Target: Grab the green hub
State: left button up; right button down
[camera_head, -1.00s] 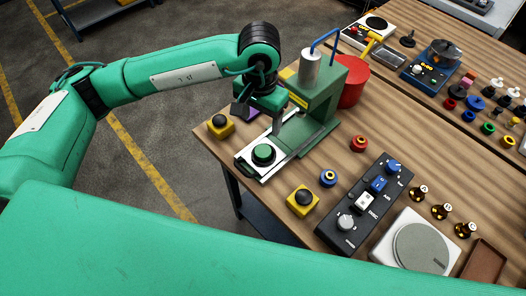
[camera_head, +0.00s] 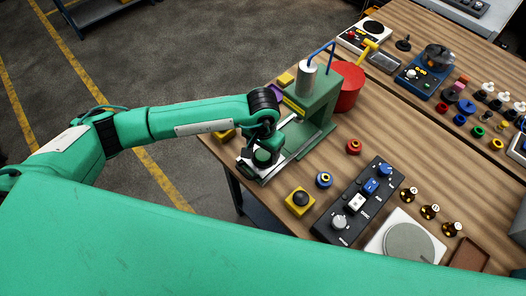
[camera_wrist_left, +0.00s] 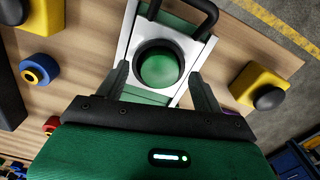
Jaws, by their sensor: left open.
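The green hub (camera_head: 263,156), a round green piece in a dark ring, sits on the pale slide plate (camera_head: 246,171) in front of the green press (camera_head: 314,98). It shows well in the left wrist view (camera_wrist_left: 158,68). My left gripper (camera_head: 259,150) is over the plate at the hub, partly hiding it. In the left wrist view its open fingers (camera_wrist_left: 160,72) stand on either side of the hub with gaps; I cannot tell their exact height. My right gripper is not in view.
A black handle (camera_wrist_left: 208,14) rises from the plate's end. Yellow-based buttons (camera_head: 300,201) stand near the front edge and left of the plate. A blue ring (camera_head: 324,180), a red ring (camera_head: 354,147) and a control box (camera_head: 352,207) lie to the right.

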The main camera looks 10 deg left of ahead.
pick_arm(q)
jog(key=shift+f, duration=0.55)
jog(key=c, duration=1.4)
jog(key=shift+o, duration=0.2)
jog(key=shift+r, duration=0.1)
